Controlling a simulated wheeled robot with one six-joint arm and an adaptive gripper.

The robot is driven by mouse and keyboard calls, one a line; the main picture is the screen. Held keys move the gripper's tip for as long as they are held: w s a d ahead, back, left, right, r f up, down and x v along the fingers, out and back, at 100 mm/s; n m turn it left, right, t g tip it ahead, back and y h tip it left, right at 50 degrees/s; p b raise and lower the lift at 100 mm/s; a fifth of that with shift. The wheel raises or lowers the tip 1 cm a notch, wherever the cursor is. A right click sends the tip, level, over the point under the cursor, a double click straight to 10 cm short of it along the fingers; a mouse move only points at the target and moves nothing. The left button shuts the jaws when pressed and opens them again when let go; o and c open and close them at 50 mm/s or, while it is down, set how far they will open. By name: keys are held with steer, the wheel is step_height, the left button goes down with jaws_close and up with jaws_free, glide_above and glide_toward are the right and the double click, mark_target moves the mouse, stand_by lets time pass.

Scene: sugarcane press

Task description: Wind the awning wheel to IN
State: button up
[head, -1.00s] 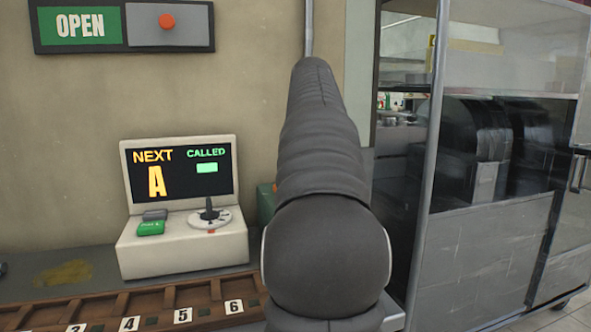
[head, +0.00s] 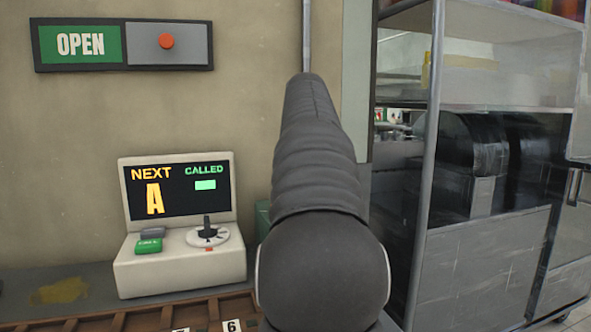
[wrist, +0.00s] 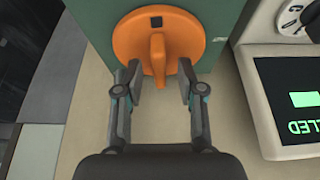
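An orange round wheel (wrist: 186,42) sits on the face of a green box (wrist: 100,20) in the wrist view. It has a small dark square mark near its top edge and a raised orange grip (wrist: 158,60) pointing down the picture. My gripper (wrist: 159,72) is open, with one finger on each side of the raised grip and visible gaps between them. In the head view only a sliver of the green box (head: 263,215) shows beside my arm; the wheel and gripper are hidden there. I see no readable IN label.
A white console (head: 180,265) with a NEXT/CALLED screen and small joystick stands left of my arm, close beside the green box in the wrist view. An OPEN sign (head: 80,44) hangs on the wall. A metal-framed cabinet (head: 480,255) stands right.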

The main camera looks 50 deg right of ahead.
steer(key=v, duration=1.1)
steer(key=shift+s+a+r, duration=0.1)
stand_by(0.4)
